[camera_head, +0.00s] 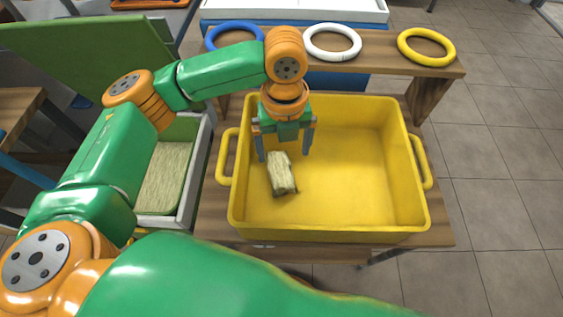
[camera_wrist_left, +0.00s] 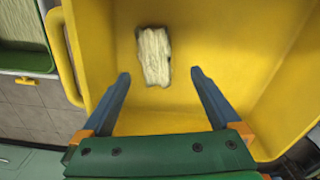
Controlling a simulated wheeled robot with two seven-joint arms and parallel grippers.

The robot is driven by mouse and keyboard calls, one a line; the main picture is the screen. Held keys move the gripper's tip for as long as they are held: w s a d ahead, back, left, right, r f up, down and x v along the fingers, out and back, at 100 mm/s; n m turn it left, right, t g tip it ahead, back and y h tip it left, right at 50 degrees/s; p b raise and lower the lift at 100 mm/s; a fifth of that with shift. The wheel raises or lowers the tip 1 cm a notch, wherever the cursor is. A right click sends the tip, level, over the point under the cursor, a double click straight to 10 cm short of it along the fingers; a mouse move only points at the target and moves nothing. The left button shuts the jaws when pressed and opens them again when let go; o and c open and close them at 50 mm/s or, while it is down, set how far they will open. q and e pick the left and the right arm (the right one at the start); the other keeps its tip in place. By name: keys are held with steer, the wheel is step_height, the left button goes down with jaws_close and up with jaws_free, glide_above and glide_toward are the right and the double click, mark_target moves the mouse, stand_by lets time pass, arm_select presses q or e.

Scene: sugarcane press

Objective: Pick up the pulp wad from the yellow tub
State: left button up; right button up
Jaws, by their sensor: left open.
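The yellow tub (camera_head: 350,212) stands on a wooden table, with a handle on each side. The pulp wad (camera_head: 281,174), a pale fibrous block, lies on the tub's floor in its left part. My left gripper (camera_head: 284,157) is open and empty above the tub, pointing down. In the left wrist view the pulp wad (camera_wrist_left: 154,56) lies beyond the open fingertips (camera_wrist_left: 159,74), between their lines, and apart from both fingers. The tub (camera_wrist_left: 220,28) fills most of that view. My right gripper is not in view.
A grey-rimmed tray (camera_head: 164,178) with a green inside and pale fibrous material stands left of the tub. Blue (camera_head: 233,35), white (camera_head: 332,42) and yellow (camera_head: 426,47) rings lie on the wooden surface behind. The tub's middle and right are empty.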

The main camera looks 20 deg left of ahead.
mark_target(280, 170)
arm_select(q)
steer(key=shift+f, duration=0.6)
steer(key=shift+w+a+f, duration=0.1)
steer(key=shift+f, duration=0.2)
steer(key=f, duration=0.2)
steer(key=f+b, duration=0.1)
steer(key=f, duration=0.1)
steer(key=s+f, duration=0.1)
steer(key=f, duration=0.1)
steer(key=shift+a+f+b, duration=0.1)
steer(key=shift+a+b, duration=0.15)
steer(key=shift+b, duration=0.05)
steer(key=c, duration=1.5)
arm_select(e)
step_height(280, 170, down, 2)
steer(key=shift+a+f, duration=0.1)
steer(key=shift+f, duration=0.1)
